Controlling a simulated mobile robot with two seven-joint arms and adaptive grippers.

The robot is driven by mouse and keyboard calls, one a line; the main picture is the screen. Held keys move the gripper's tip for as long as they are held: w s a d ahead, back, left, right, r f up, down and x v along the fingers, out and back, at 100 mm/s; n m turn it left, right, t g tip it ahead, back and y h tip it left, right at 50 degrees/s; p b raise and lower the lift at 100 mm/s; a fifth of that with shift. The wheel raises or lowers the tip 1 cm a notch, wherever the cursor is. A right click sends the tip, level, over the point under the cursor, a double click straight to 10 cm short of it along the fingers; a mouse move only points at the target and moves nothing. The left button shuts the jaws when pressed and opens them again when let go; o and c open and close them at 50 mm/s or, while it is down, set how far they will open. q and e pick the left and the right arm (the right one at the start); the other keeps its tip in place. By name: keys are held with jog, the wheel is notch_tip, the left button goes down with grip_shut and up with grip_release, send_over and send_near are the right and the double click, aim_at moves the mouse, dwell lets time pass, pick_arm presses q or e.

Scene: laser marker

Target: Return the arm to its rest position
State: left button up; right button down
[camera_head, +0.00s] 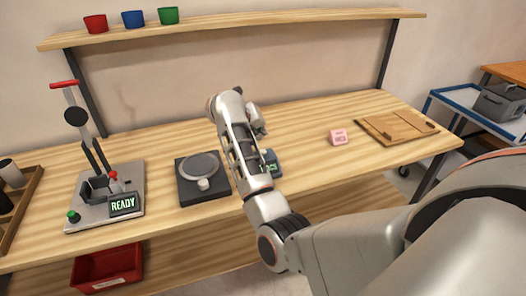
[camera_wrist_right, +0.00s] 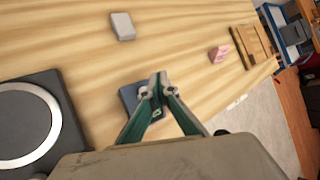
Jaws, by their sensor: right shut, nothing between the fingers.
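My right arm reaches from the lower right over the middle of the workbench (camera_head: 300,115) in the head view, and its hand is mostly hidden by my own arm there. In the right wrist view my right gripper (camera_wrist_right: 158,88) has its fingertips together with nothing between them. Behind the fingertips in that view is a small dark blue device (camera_wrist_right: 130,97) with a green mark. It also shows partly in the head view (camera_head: 273,167), right beside my arm. Whether the fingers touch it I cannot tell. My left gripper is not in view.
A black plate with a grey disc (camera_head: 187,191) lies left of my arm. Farther left stands a press (camera_head: 132,184) with a READY display. A pink block (camera_head: 338,137) and wooden board (camera_head: 397,127) lie right. A grey block (camera_wrist_right: 122,26) lies beyond the device. A shelf (camera_head: 240,22) holds cups.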

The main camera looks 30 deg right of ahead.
jog(key=shift+s+d, duration=0.15)
jog(key=shift+d, duration=0.05)
jog(key=s+d+r+n+t+h, duration=0.2)
jog(key=s+d+r+n+h, duration=0.2)
jog(key=s+d+h, duration=0.3)
jog(key=s+a+f+n+t+y, duration=0.25)
jog(key=a+n+t+y, duration=0.2)
jog(key=a+n, duration=0.35)
jog(key=s+a+f+n+t+y, duration=0.1)
jog(key=a+f+n+t+y, duration=0.35)
jog(key=n, duration=0.65)
jog(key=s+a+f+n+t+y, duration=0.1)
jog(key=a+f+n+t+y, duration=0.1)
jog(key=a+n+t+y, duration=0.45)
jog(key=s+a+f+n+g, duration=0.3)
jog(key=s+f+n, duration=0.1)
jog(key=s+f, duration=0.3)
jog(key=s+a+f+n+g+y, duration=0.1)
jog(key=s+a+f+n+g, duration=0.3)
jog(key=s+f, duration=0.3)
jog(key=s+a+f+n+g+y, duration=0.1)
jog(key=s+a+f+n+g, duration=0.2)
jog(key=s+f+n, duration=0.3)
notch_tip(320, 180, down, 2)
jog(key=shift+s+a+f+g, duration=0.1)
jog(key=shift+s+a+g, duration=0.15)
jog(key=shift+s+g, duration=0.5)
